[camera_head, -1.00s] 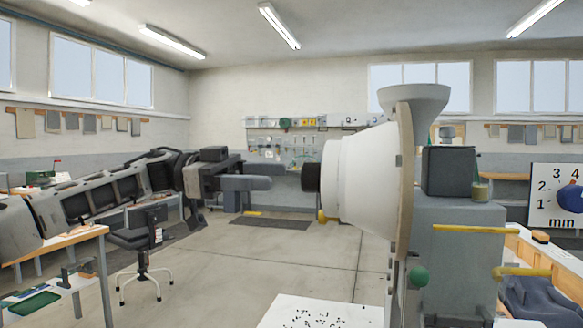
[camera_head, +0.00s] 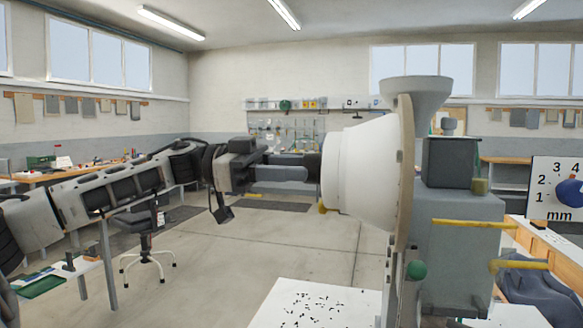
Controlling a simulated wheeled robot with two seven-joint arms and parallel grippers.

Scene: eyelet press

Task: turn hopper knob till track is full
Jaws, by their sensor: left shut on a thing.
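The hopper (camera_head: 365,168) is a large white drum on the press, with a grey funnel (camera_head: 415,90) on top and a beige disc at its right side. Its dark knob (camera_head: 315,163) sticks out from the drum's left end. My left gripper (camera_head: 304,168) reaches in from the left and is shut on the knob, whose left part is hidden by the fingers. A narrow grey upright strip (camera_head: 399,285), perhaps the track, runs down below the disc. I cannot tell how full it is. My right gripper is not in view.
A white surface with small dark bits (camera_head: 265,315) lies below. A stool (camera_head: 147,250) and bench are at left. The floor between is clear.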

